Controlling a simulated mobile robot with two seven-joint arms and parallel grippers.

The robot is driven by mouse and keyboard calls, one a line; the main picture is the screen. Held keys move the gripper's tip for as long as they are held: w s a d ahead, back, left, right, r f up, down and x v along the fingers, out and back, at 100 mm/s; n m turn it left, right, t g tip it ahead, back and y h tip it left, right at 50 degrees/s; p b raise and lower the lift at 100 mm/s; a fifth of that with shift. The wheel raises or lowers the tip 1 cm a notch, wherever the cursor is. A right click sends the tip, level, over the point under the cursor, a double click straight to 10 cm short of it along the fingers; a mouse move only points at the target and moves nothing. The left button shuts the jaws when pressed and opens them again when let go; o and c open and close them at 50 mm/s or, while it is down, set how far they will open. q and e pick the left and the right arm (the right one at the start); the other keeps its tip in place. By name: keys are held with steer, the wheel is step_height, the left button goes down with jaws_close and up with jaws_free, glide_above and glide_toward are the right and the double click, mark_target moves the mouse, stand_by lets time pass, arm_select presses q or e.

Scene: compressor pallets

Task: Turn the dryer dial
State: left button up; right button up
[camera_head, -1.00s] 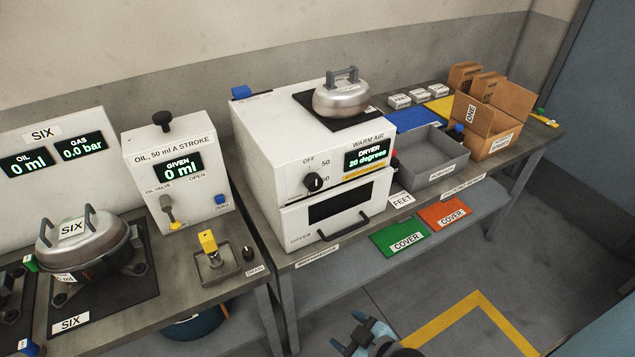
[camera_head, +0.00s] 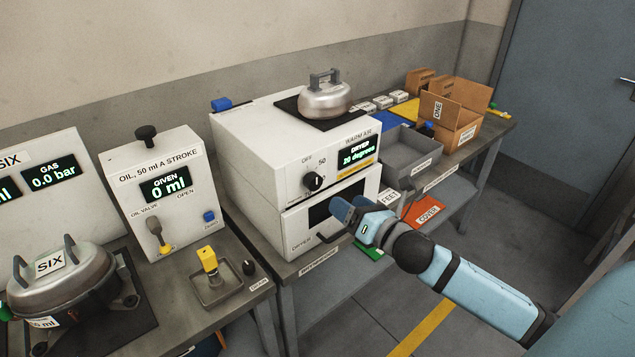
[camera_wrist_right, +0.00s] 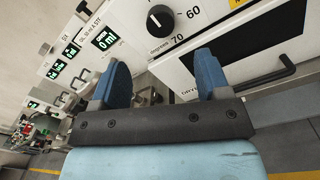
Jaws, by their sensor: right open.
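The dryer (camera_head: 258,165) is a white box on the bench, with a green display (camera_head: 357,153) reading 20 degrees. Its black dial (camera_head: 313,181) sits on the upper front panel, left of the display. In the right wrist view the dial (camera_wrist_right: 160,20) is near the top, with 60 and 70 printed beside it. My right gripper (camera_head: 342,208) is in front of the dryer's door, below and right of the dial, apart from it. In the wrist view its blue fingers (camera_wrist_right: 165,82) are spread with nothing between them. My left gripper is not in view.
The dryer's door handle (camera_head: 330,235) is close to my right gripper. A silver lidded vessel (camera_head: 325,97) stands on top of the dryer. The oil unit (camera_head: 160,195) stands to the left, and a grey tray (camera_head: 410,158) to the right.

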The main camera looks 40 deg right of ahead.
mark_target(317, 183)
steer(key=w, duration=0.3)
steer(key=w+p, duration=0.1)
steer(key=w, duration=0.2)
steer(key=w+a, duration=0.1)
steer(key=w, duration=0.2)
steer(key=shift+w, duration=0.15)
steer(key=shift+w+a, duration=0.1)
steer(key=shift+w, duration=0.55)
steer(key=c, duration=0.9)
steer(key=shift+p, duration=0.3)
steer(key=shift+c, duration=0.2)
